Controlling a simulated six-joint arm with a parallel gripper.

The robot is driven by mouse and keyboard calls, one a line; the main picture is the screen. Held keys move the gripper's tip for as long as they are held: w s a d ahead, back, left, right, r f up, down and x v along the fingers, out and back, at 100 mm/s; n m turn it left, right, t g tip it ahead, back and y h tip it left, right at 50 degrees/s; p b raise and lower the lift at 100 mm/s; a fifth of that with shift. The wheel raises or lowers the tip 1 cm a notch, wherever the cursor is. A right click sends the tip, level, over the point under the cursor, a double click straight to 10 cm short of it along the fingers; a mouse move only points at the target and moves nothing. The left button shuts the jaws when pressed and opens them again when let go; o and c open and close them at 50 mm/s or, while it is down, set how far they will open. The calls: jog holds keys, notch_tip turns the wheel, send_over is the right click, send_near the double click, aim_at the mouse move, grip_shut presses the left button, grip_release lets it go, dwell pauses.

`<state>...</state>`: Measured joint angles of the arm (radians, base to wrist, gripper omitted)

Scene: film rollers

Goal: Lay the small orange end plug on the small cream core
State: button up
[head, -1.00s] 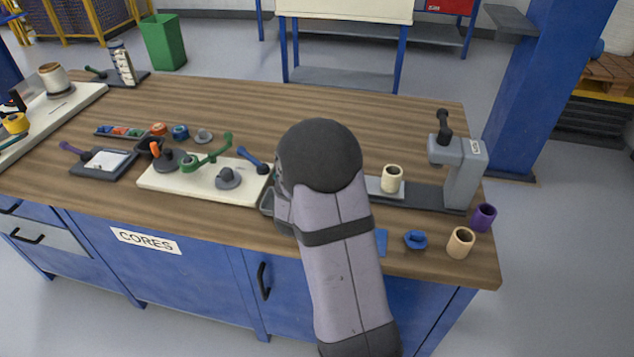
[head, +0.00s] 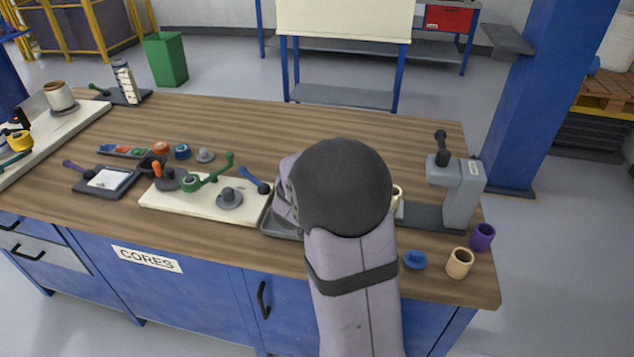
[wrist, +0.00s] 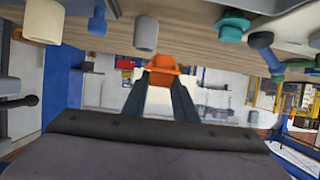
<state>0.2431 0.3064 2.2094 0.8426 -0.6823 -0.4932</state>
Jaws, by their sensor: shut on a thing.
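My gripper (wrist: 161,80) is shut on the small orange end plug (wrist: 163,65), which sits between the fingertips in the wrist view. In the head view my arm hides both the gripper and the plug. The small cream core (head: 398,199) stands on the grey base of the press, mostly hidden behind my arm. A cream cylinder (wrist: 44,20) at the upper left of the wrist view looks like this core. The plug is apart from it there, off to its right.
The grey press (head: 460,190) stands right of the core. A tan core (head: 459,263), a purple core (head: 482,237) and a blue plug (head: 415,260) are near the front right. A pale board (head: 190,205) with green-handled parts lies left. A pale grey cylinder (wrist: 146,34) shows near the plug.

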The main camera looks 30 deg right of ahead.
jog(key=shift+r, duration=0.75)
jog(key=shift+s+d+r+p, duration=0.15)
jog(key=shift+d+r+p, duration=0.15)
jog(key=shift+p, duration=0.25)
jog(key=s+d+r+m+g+h+p, duration=0.2)
jog(key=s+d+m+g+p, duration=0.1)
jog(key=s+d+p, duration=0.2)
jog(key=s+d+r+m+g+h+p, duration=0.2)
jog(key=s+d+m+g+p, duration=0.2)
jog(key=d, duration=0.5)
jog(key=s+p, duration=0.2)
jog(key=shift+s+d+r+h, duration=0.35)
jog(key=shift+h, duration=0.05)
jog(key=shift+f, duration=0.1)
notch_tip(320, 180, down, 6)
jog(key=b, duration=0.5)
jog(key=shift+f+b, duration=0.7)
jog(key=shift+f, duration=0.15)
